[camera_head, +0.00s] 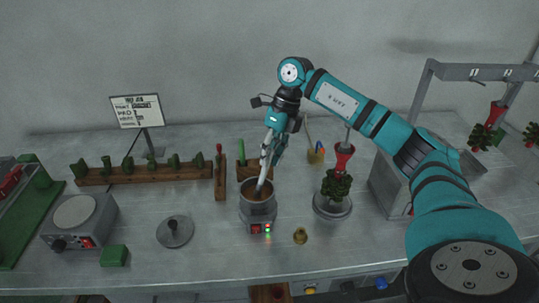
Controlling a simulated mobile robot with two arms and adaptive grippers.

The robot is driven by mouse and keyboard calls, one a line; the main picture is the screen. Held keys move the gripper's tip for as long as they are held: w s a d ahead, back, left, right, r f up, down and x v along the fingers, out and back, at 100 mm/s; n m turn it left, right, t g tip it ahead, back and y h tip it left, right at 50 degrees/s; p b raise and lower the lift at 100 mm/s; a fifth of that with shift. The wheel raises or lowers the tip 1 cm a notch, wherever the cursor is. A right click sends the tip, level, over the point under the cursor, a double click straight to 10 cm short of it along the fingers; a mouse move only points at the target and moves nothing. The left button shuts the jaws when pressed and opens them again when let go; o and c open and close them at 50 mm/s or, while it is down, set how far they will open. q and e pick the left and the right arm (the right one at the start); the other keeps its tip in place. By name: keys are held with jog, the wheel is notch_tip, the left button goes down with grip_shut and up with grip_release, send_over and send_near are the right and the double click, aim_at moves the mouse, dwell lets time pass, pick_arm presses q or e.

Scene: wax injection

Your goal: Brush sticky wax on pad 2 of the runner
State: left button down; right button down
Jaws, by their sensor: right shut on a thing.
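My right gripper (268,150) points down over the sticky wax pot (258,218), a small grey heated pot with brown wax and lit lamps in front. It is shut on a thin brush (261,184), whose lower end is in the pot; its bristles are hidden. A red runner (343,158) with a dark green cluster around its lower part stands upright on a round grey base (333,211), right of the pot. I cannot make out pad 2 on it. My left gripper is not in view.
A wooden rack (145,175) with green pieces stands at the back left, below a sign (137,111). A hotplate (78,222), a green block (114,256), a grey disc (175,232) and a brass piece (300,236) lie in front. A metal frame (480,73) stands at right.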

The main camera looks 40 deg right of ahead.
jog(key=shift+f, duration=0.5)
dwell(1.3)
jog(key=shift+r+p, duration=2.75)
jog(key=shift+r, duration=0.75)
